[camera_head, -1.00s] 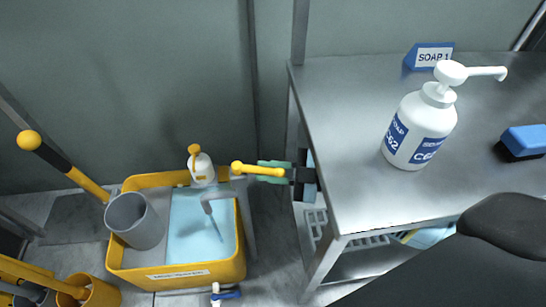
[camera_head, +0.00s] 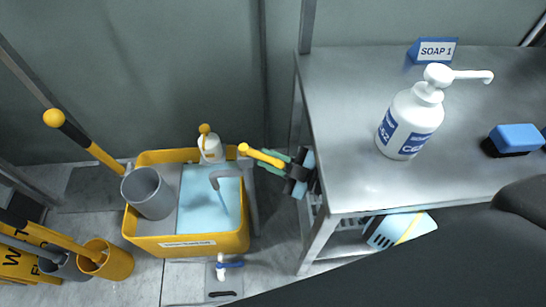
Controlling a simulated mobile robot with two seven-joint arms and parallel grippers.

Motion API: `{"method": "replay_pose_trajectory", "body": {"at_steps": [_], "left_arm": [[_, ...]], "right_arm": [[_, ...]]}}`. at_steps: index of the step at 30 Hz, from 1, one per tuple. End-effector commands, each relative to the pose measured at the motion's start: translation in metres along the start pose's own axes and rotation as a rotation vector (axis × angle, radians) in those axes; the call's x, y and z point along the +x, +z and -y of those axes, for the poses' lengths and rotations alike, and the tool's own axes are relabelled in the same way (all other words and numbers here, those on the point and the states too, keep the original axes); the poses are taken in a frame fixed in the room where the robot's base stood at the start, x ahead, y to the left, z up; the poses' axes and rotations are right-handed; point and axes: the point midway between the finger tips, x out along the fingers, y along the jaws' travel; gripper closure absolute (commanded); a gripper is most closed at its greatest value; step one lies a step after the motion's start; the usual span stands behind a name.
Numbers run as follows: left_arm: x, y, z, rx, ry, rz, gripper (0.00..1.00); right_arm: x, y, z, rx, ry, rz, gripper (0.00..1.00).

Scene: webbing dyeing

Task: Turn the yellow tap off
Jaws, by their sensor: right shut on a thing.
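The yellow tap lever (camera_head: 260,156), a rod with a ball end, sits at the right of a yellow basin (camera_head: 190,245). A grey spout (camera_head: 226,173) reaches over the basin, and a thin stream appears to fall from it into the pale blue water (camera_head: 203,215). The lever slants, its ball end up and to the left. My right gripper (camera_head: 275,163), with green fingers, is shut on the lever near its right end. The lever's base is hidden. My left gripper is not in view.
A metal table (camera_head: 350,120) on the right holds a soap pump bottle (camera_head: 408,125), a SOAP 1 sign (camera_head: 435,51) and a blue brush (camera_head: 515,138). A grey bucket (camera_head: 148,195) stands in the basin. A blue-handled valve (camera_head: 229,264) is below the basin.

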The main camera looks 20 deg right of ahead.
Motion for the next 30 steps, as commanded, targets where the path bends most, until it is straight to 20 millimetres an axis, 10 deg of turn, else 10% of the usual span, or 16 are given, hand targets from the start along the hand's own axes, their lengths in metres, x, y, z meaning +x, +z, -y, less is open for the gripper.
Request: {"method": "replay_pose_trajectory", "body": {"at_steps": [4, 5, 9, 30], "left_arm": [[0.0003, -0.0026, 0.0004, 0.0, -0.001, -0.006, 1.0], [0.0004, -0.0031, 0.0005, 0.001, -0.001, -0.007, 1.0], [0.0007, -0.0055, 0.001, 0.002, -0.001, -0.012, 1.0], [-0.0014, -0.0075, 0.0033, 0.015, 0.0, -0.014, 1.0]], "right_arm": [[-0.0003, 0.0003, 0.0007, 0.002, -0.001, 0.0, 1.0], [-0.0003, 0.0003, 0.0007, 0.002, -0.001, 0.0, 0.8], [-0.0003, 0.0003, 0.0005, 0.001, -0.001, 0.0, 0.62], [-0.0049, 0.002, -0.0029, 0.001, -0.001, 0.0, 0.61]]}}
